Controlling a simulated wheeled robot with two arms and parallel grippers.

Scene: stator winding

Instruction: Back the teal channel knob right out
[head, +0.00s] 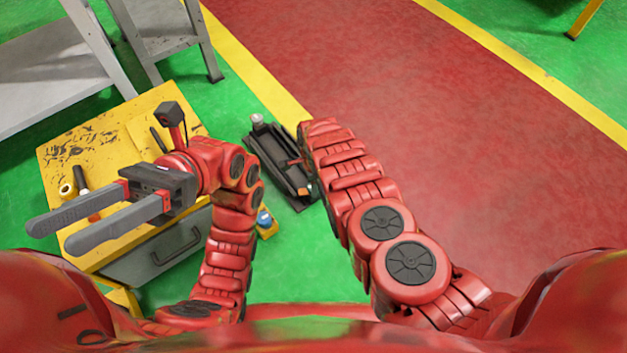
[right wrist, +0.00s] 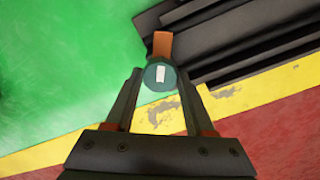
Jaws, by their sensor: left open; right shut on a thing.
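The teal channel knob (right wrist: 158,79) is round with a small white mark, in the middle of the right wrist view. My right gripper (right wrist: 159,73) is shut on it, one fingertip on each side. An orange-brown piece (right wrist: 162,44) sits just beyond the knob, beside the dark channel unit (right wrist: 240,36). In the head view the long black unit (head: 277,158) lies on the floor, and my right forearm hides my right gripper. My left gripper (head: 53,236) is open and empty, above the yellow cart at the left.
The yellow cart (head: 110,140) carries a tape roll (head: 66,190) and a few small tools. Grey metal stands (head: 50,75) are at the upper left. A yellow floor line (head: 255,75) runs past the black unit. The red floor (head: 480,130) at the right is clear.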

